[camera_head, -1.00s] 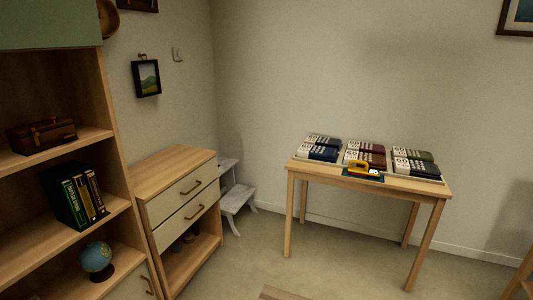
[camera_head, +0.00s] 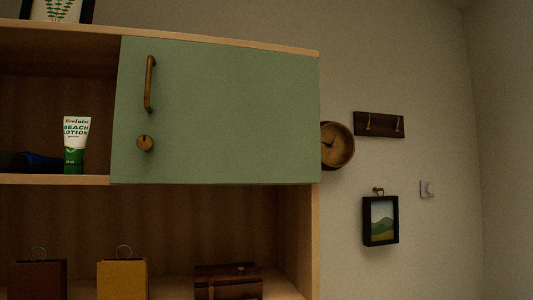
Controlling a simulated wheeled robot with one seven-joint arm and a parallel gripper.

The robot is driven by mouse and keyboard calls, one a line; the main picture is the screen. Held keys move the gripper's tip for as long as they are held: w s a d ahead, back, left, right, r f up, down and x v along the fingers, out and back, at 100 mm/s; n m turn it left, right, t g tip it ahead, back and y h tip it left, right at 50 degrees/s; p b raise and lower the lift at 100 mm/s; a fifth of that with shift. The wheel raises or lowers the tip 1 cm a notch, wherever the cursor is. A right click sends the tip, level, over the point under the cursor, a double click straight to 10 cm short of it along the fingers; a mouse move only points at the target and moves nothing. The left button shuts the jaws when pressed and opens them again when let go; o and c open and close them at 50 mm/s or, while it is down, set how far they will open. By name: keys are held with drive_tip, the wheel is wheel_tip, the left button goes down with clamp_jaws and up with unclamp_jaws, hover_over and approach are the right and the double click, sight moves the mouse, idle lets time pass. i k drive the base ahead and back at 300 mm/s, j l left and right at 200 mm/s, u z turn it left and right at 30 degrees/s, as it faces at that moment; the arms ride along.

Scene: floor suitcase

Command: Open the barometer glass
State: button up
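A round wooden dial instrument (camera_head: 337,146) with a tan face and a dark pointer hangs on the wall, just right of the green cabinet door. It looks like the barometer. Its left edge is hidden behind the cabinet. Whether its glass is open or shut is too small to tell. My gripper is not in view.
The shelf unit's green door (camera_head: 225,112) is shut, with a brown handle (camera_head: 150,84) and a knob (camera_head: 145,143). A hook rack (camera_head: 379,125), a framed landscape (camera_head: 381,221) and a switch (camera_head: 427,189) are on the wall. A lotion tube (camera_head: 76,144) stands on the left shelf.

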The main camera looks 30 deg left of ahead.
sight(339, 155)
drive_tip(key=i+l+u, duration=0.9)
drive_tip(key=l+u, duration=0.2)
drive_tip(key=l, duration=0.15)
